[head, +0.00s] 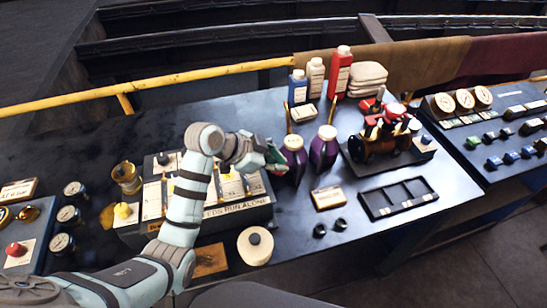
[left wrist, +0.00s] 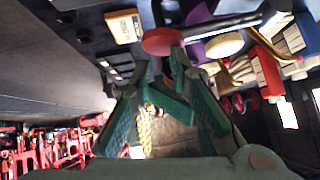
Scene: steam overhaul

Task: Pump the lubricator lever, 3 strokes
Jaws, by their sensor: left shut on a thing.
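In the left wrist view the red disc of this top (left wrist: 162,40) sits at the green fingertips (left wrist: 166,58). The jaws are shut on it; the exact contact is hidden. A second purple can with a pale top (head: 327,132) stands just to its right. A brass pot (head: 127,178) stands to the left of a lever box (head: 235,213). I cannot tell for sure which part is the lubricator lever. My right gripper is out of view.
Behind the cans stand a red bottle (head: 339,72), other bottles and folded cloths (head: 367,78). A small engine model (head: 383,140) and a black tray (head: 398,198) lie to the right. A yellow rail (head: 190,78) runs behind.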

